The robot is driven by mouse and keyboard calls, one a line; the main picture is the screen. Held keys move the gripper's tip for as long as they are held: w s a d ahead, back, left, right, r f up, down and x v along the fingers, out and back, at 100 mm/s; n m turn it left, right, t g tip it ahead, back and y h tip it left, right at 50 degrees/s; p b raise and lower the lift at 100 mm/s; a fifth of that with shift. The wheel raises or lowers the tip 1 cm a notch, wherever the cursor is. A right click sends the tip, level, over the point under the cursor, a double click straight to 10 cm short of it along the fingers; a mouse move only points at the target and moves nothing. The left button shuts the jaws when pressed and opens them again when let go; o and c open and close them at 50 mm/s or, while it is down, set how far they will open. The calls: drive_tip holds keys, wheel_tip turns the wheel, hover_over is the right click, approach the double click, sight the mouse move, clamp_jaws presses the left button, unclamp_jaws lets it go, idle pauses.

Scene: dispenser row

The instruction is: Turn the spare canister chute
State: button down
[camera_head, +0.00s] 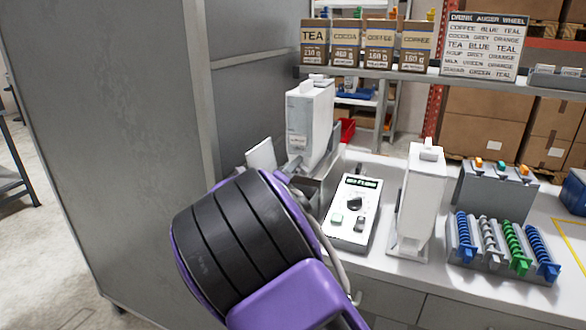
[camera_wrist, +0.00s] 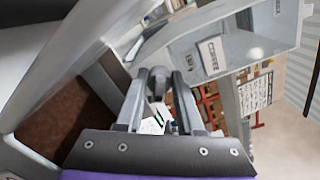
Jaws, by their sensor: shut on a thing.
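In the wrist view, my gripper (camera_wrist: 160,84) is shut on a small grey rounded piece (camera_wrist: 157,76), which looks like a canister chute. A pale canister (camera_wrist: 258,28) with a COFFEE label (camera_wrist: 212,56) is just beyond the fingers, tilted in this view. In the head view, a white canister (camera_head: 310,120) stands upright at the left end of the bench, behind my arm. My gripper and the chute are hidden by my arm there. Another white canister (camera_head: 422,190) stands upright on the bench to the right. I cannot tell from the pictures which is the spare.
A control box (camera_head: 353,212) with a dial and display lies right of my arm. A rack of coloured augers (camera_head: 500,262) sits farther right. A shelf (camera_head: 420,78) with boxes and an auger sign (camera_head: 484,46) runs above. A tall grey panel (camera_head: 110,130) closes the left side.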

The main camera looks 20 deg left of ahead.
drive_tip(key=n, duration=0.6)
drive_tip(key=shift+n, duration=0.3)
drive_tip(key=n+p, duration=0.1)
drive_tip(key=n, duration=0.2)
drive_tip(key=shift+f+n, duration=0.1)
drive_tip(key=shift+n, duration=0.2)
drive_tip(key=n+p, duration=0.1)
drive_tip(key=n, duration=0.2)
drive_tip(key=shift+n+p, duration=0.4)
drive_tip(key=n+p, duration=0.2)
drive_tip(key=n, duration=0.3)
drive_tip(key=shift+d+f, duration=0.1)
drive_tip(key=shift+d+f+n+p, duration=0.1)
drive_tip(key=shift+n+p, duration=0.6)
drive_tip(key=shift+n, duration=1.6)
